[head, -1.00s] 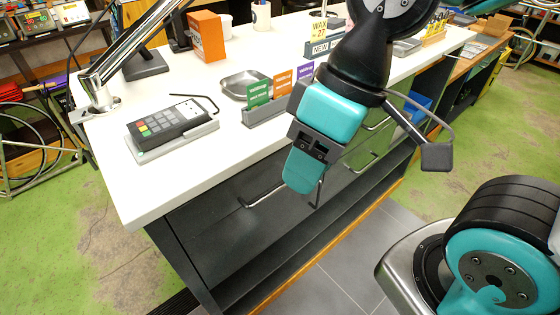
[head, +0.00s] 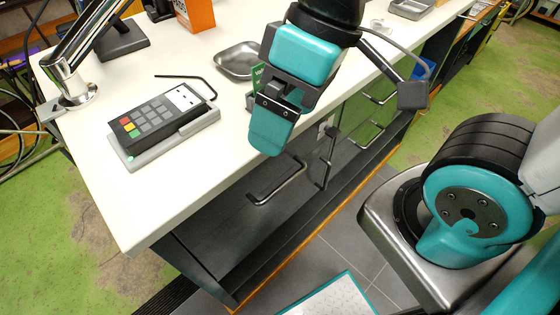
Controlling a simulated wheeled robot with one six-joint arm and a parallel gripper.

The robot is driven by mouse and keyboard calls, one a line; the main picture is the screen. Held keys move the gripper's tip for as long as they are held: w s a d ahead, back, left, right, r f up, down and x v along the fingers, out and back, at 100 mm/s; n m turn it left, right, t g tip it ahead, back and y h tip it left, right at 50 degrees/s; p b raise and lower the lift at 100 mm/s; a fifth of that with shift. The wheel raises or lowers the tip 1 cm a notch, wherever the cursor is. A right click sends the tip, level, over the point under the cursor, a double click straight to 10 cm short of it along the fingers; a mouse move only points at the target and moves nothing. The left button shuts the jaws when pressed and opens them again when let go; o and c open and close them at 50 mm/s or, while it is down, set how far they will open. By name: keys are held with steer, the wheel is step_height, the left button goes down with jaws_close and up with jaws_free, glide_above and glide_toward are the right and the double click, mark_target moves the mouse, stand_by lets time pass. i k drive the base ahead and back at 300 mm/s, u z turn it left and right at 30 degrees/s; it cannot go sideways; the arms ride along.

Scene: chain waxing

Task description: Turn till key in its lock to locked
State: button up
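My gripper (head: 270,130) hangs over the counter's front edge, pointing down in front of the dark drawer fronts. A teal finger shows, but the gap between the fingers is turned away, so I cannot tell whether it is open or holds anything. I cannot make out the till key or its lock for certain. A small pale patch (head: 325,125) shows on the dark front just right of the gripper; it is too small to identify. A dark upright handle-like piece (head: 328,160) is below it.
A card terminal (head: 155,118) lies on its grey stand on the white counter (head: 180,195), beside a black hex key (head: 190,78). A metal dish (head: 238,60) is behind the gripper. A drawer handle (head: 277,183) sticks out below. A white teal-edged panel (head: 330,298) shows at the bottom.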

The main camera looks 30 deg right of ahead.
mark_target(332, 132)
steer(key=z, duration=1.3)
steer(key=k, duration=0.4)
steer(key=u, duration=0.05)
